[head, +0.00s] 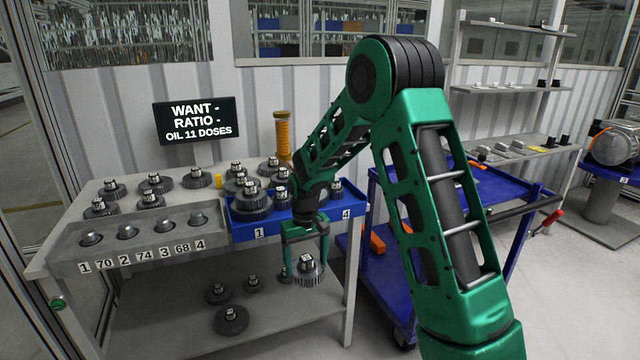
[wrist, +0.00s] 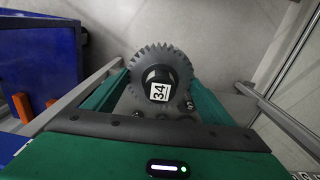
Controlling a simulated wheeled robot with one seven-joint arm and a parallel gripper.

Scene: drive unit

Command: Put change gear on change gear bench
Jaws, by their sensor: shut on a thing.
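My gripper (head: 306,250) is shut on a dark grey change gear (head: 308,274), hanging in front of the bench's front edge, below the level of its top. In the wrist view the held gear (wrist: 150,58) shows its teeth and a hub with a white label (wrist: 159,92) reading 34. The change gear bench (head: 113,187) stands at the left with several dark gears on its top. A grey rack (head: 150,247) with several pegs and the labels 1 70 2 74 3 68 4 runs along its front left. A blue tray (head: 240,232) holding several gears sits at its right.
More gears, such as one large gear (head: 231,320), lie on the bench's lower shelf. A black sign (head: 195,119) reads WANT, RATIO, OIL 11 DOSES. An orange-yellow cylinder (head: 283,135) stands at the back. A blue cart (head: 380,275) stands close at the right.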

